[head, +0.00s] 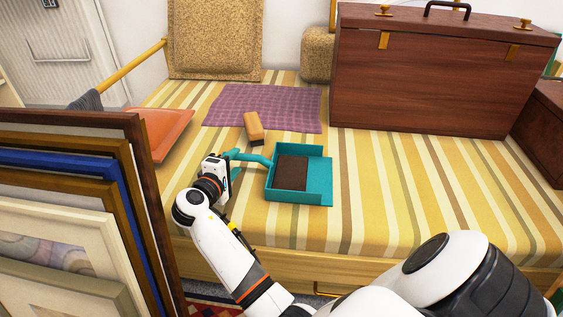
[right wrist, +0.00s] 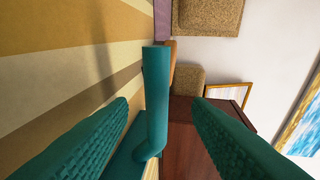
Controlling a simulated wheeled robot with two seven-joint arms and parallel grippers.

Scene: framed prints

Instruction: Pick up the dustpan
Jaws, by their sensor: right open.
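The teal dustpan (head: 318,185) lies on the striped bed cover, its handle (head: 255,159) pointing left. A dark brown rectangular piece (head: 291,172) lies inside its tray. My right gripper (head: 234,163) is open at the free end of the handle. In the right wrist view the handle (right wrist: 155,95) stands upright in the picture between the two teal, ribbed fingers (right wrist: 163,103), with a gap visible on the right side. Whether either finger touches it I cannot tell. My left gripper is not in view.
A tan block (head: 253,128) lies beyond the handle by a purple checked cloth (head: 275,105). A large brown case (head: 420,85) stands behind right. Framed prints (head: 60,220) lean at front left, close to my right arm. Striped cover right of the dustpan is clear.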

